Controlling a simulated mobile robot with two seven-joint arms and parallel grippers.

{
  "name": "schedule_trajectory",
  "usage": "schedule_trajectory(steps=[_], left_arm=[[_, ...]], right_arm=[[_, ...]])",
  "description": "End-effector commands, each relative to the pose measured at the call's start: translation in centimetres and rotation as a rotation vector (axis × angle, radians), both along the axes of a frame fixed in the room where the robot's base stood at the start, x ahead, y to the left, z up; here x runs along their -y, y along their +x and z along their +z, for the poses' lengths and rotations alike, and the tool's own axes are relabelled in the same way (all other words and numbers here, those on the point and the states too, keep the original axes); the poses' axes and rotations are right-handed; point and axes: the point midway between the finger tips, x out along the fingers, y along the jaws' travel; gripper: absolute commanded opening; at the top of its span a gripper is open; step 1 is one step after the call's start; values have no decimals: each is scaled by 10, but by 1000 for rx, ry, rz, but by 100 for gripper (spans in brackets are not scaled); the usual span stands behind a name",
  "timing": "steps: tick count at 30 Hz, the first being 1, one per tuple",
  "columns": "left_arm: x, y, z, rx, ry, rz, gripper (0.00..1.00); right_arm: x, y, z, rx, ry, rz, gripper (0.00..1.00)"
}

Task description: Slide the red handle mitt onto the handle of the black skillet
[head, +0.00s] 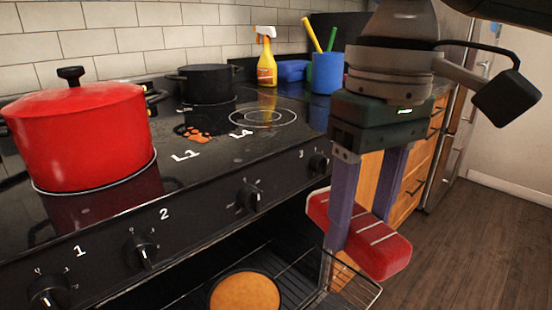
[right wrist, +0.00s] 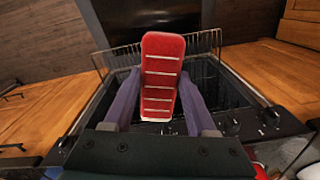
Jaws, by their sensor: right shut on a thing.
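The red handle mitt (head: 388,256) has pale stripes and lies lengthwise between the fingers of my right gripper (head: 363,222). The right gripper is shut on it and holds it in the air, to the right of the open oven. In the right wrist view, the mitt (right wrist: 161,62) stands out lengthwise between the two purple fingers (right wrist: 157,92). A dark round pan (head: 211,288) with a golden-brown filling sits on the oven rack and looks like the black skillet. It is cut by the lower picture edge, and its handle cannot be seen. My left gripper is not in view.
The oven rack (head: 292,262) reaches out below the stove's knob panel (head: 195,215). A red pot (head: 80,135) and a black pot (head: 205,84) stand on the cooktop. Wooden drawers (head: 408,185) are behind the gripper. The floor at right (head: 480,250) is clear.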

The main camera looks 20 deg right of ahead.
Motion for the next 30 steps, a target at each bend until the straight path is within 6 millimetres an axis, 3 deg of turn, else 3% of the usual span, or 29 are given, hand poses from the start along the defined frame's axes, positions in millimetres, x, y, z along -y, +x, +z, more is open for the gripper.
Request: schedule_trajectory(steps=[1, 18, 24, 30], left_arm=[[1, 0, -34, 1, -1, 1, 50], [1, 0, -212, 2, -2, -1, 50], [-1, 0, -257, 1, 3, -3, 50], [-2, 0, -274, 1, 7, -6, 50]], right_arm=[[2, -2, -45, -5, 0, 9, 0], [36, -28, -324, 1, -8, 174, 0], [49, -41, -395, 2, -18, 234, 0], [56, -48, -423, 6, -25, 266, 0]])
